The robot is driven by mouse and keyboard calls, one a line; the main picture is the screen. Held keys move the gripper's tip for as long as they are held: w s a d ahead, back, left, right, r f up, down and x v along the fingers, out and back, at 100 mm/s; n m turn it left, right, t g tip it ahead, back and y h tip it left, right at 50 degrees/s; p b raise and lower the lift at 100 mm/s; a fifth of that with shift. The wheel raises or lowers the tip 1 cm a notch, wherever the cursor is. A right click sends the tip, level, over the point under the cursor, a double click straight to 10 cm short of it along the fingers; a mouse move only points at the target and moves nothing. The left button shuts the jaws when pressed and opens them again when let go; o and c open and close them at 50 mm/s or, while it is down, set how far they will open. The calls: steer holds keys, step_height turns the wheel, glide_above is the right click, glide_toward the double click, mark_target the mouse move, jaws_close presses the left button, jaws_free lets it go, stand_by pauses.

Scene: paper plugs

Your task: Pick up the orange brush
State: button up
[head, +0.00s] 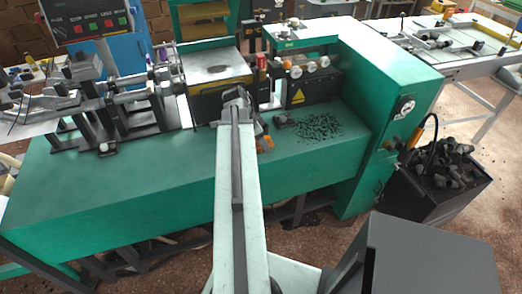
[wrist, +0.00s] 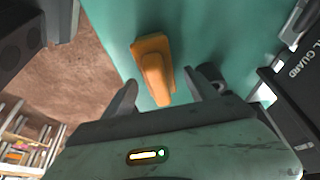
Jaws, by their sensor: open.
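The orange brush (wrist: 153,66) lies on the green machine top (wrist: 110,30) in the wrist view, between and just beyond my gripper's fingers. In the head view a small orange part of it (head: 267,142) shows beside the end of my arm; the rest is hidden there. My gripper (wrist: 163,97) is open, with one dark finger on each side of the brush's near end. I cannot tell whether either finger touches it.
Dark plugs (head: 320,128) lie scattered on the green top to the right. A bin of dark pieces (head: 440,180) stands on the floor at right. Machine parts (head: 220,70) stand behind my gripper. The green top's front left is clear.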

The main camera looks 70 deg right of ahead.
steer(key=shift+b+x, duration=0.35)
steer(key=shift+x, duration=0.75)
steer(key=shift+r, duration=0.15)
steer(key=shift+c, duration=0.3)
jaws_close()
steer(key=shift+r, duration=0.1)
step_height(320, 180, up, 10)
steer(key=p, duration=1)
steer(key=shift+p, duration=0.3)
